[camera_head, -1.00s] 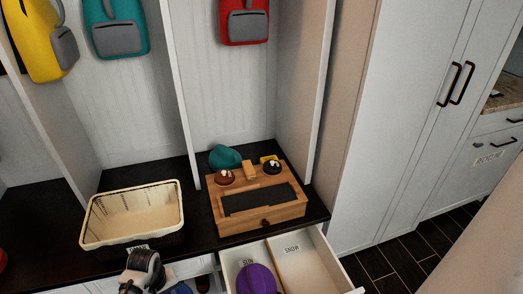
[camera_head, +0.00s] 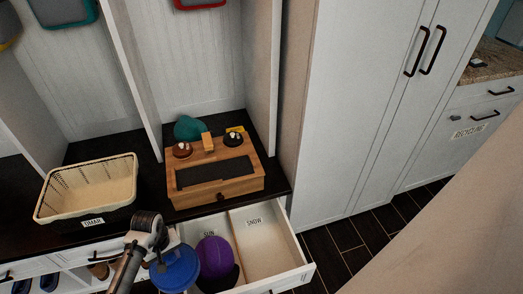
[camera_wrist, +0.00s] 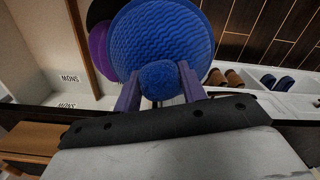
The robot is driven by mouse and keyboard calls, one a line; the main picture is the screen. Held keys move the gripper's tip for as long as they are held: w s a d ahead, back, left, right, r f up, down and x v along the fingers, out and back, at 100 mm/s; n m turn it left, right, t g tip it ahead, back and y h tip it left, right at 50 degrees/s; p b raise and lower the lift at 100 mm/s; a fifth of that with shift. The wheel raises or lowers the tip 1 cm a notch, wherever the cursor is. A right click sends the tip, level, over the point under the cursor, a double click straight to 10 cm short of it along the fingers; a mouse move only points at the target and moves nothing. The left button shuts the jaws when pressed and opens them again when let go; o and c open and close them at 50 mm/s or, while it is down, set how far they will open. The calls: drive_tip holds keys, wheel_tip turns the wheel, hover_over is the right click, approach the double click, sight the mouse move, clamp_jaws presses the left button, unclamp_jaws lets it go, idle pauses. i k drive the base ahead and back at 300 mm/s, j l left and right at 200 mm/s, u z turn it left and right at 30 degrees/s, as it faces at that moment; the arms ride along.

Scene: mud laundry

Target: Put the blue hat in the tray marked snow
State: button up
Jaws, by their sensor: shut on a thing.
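The blue hat (camera_head: 175,270) is held by my gripper at its pompom, at the front left of the open drawer. In the wrist view, the blue hat (camera_wrist: 165,35) hangs beyond my gripper (camera_wrist: 159,84), whose fingers close on the round pompom. The tray marked snow (camera_head: 272,252) is the right compartment of the drawer, and its visible floor is empty. Its label also shows upside down in the wrist view. The left compartment, marked sun, holds a purple hat (camera_head: 215,257) and a dark item partly hidden beside it.
A wooden box (camera_head: 215,180) with small items on top stands on the black bench behind the drawer. A cream basket (camera_head: 90,187) stands at the left. A tall white cabinet (camera_head: 370,110) is at the right. Shoes (camera_wrist: 225,78) sit on a low shelf.

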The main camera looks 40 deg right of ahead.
sight(263, 248)
drive_tip(key=k+l, duration=0.1)
drive_tip(key=l, duration=1)
drive_tip(key=k+l, duration=0.15)
drive_tip(key=l, duration=0.4)
drive_tip(key=i, duration=0.35)
